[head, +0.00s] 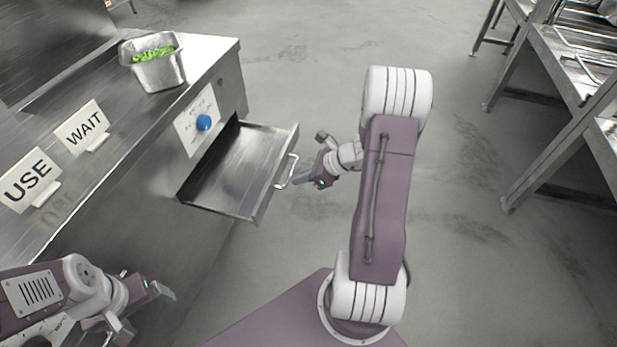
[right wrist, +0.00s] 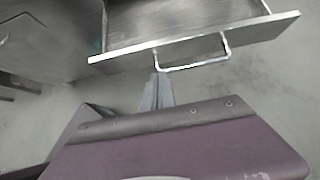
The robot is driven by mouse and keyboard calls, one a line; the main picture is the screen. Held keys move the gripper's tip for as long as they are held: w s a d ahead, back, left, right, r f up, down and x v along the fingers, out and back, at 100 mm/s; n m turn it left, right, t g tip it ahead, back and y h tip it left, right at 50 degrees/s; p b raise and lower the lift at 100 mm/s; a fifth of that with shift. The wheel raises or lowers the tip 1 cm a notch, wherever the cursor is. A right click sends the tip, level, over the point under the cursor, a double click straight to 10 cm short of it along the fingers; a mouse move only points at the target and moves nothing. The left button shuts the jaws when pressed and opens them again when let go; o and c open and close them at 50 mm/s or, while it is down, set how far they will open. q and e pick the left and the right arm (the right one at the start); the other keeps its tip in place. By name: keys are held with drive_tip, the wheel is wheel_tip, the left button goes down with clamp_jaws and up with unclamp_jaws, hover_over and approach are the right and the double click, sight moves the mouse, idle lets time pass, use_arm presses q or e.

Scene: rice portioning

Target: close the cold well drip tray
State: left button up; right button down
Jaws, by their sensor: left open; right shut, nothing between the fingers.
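The drip tray (head: 233,172) is a shallow metal drawer, pulled out from the side of the steel counter. A wire handle (head: 287,171) stands out from its front panel; the panel (right wrist: 200,37) and handle (right wrist: 191,65) also show in the right wrist view. My right gripper (head: 300,183) is shut and empty just outside the handle. In the right wrist view its fingertips (right wrist: 159,78) are close to the handle's left end; I cannot tell whether they touch. My left gripper (head: 150,308) is open and empty at the lower left, away from the tray.
On the counter (head: 105,162) stand a metal pan (head: 160,72) with green food, a WAIT sign (head: 82,128) and a USE sign (head: 30,180). Metal racks (head: 560,80) stand at the right; the floor between is clear.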

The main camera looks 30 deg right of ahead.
sight(273, 181)
drive_tip(key=w+a, duration=0.1)
drive_tip(key=w+a+f, duration=0.1)
drive_tip(key=w+a+f+b, duration=0.1)
drive_tip(key=shift+w+a, duration=0.2)
drive_tip(key=shift+w, duration=0.2)
use_arm(q)
drive_tip(key=shift+f, duration=0.85)
use_arm(e)
drive_tip(key=shift+w+a+r, duration=0.1)
drive_tip(key=shift+w+a, duration=0.1)
drive_tip(key=shift+w, duration=0.15)
